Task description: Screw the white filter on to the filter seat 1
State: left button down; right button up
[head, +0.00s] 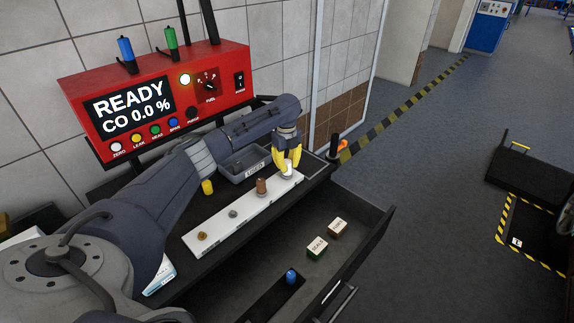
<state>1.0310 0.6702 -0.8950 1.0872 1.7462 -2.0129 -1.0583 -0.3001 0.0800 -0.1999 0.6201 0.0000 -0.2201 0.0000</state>
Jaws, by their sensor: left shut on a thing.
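My left arm reaches in from the left, and its gripper (287,163) with yellow fingers points down at the far right end of a white strip (225,228). The fingers are shut on a small white piece, which looks like the white filter (287,172). They partly hide it, and I cannot tell whether it touches the strip. Along the strip sit a brown cylinder (262,187), a grey fitting (233,213) and a brass fitting (202,236). No label marks filter seat 1, so I cannot tell which part it is. My right gripper is not in view.
A red analyser (160,95) reading READY hangs at the wall. A grey bin (245,168) and a yellow piece (207,187) are behind the strip. An open drawer (370,235) holds a SEALS box (317,248), another small box (337,229) and a blue piece (291,277).

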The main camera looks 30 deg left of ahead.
pick_arm(q)
jog(key=c, duration=1.2)
grip_release()
jog(key=shift+o, duration=0.2)
jog(key=n, duration=1.1)
jog(key=shift+n, duration=0.3)
jog(key=n, duration=1.5)
